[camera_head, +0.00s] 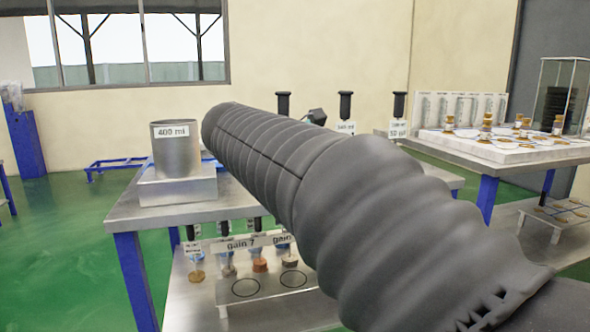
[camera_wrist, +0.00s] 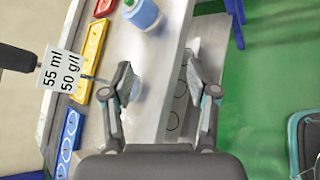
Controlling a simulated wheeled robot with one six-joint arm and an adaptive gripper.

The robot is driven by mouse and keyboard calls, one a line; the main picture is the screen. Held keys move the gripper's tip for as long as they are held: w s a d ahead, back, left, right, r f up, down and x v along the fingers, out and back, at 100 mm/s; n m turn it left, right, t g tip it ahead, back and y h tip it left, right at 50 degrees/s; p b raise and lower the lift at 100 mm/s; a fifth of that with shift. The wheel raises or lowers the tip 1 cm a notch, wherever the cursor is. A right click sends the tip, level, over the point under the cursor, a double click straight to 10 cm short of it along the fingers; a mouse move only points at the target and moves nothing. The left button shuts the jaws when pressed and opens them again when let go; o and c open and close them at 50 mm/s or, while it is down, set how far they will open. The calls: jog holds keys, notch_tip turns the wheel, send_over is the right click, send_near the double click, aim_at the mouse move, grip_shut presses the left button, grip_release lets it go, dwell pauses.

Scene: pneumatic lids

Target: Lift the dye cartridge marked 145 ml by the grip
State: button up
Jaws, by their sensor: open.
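Black grips stand upright above the bench in the head view: a left one (camera_head: 283,103), a middle one (camera_head: 345,105) and a right one (camera_head: 398,105). Small white labels sit below the middle and right grips, too small to read surely; I cannot tell which is 145 ml. In the wrist view a black grip (camera_wrist: 16,58) at the left edge bears a label (camera_wrist: 61,72) reading 55 ml, 50 g/l. My gripper (camera_wrist: 162,92) is open and empty over the bench edge, right of that grip.
A metal beaker (camera_head: 176,150) marked 400 ml stands on a block at the bench's left. Smaller black-handled items (camera_head: 226,265) hang on a lower shelf.

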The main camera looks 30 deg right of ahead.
aim_at(342, 98)
jog(key=w+d+r+n+h, duration=0.2)
jog(key=w+r+n+h, duration=0.15)
jog(key=r, duration=0.25)
jog(key=w+d+r+n+h, duration=0.2)
jog(key=w+d+r+h, duration=0.15)
jog(key=r, duration=0.25)
jog(key=shift+g+y, duration=0.3)
jog(key=shift+g, duration=0.3)
jog(key=x, duration=1.3)
jog(key=shift+w+a, duration=0.1)
jog(key=shift+w, duration=0.25)
jog(key=shift+r, duration=0.1)
jog(key=c, duration=1.1)
jog(key=shift+r, duration=0.1)
grip_shut()
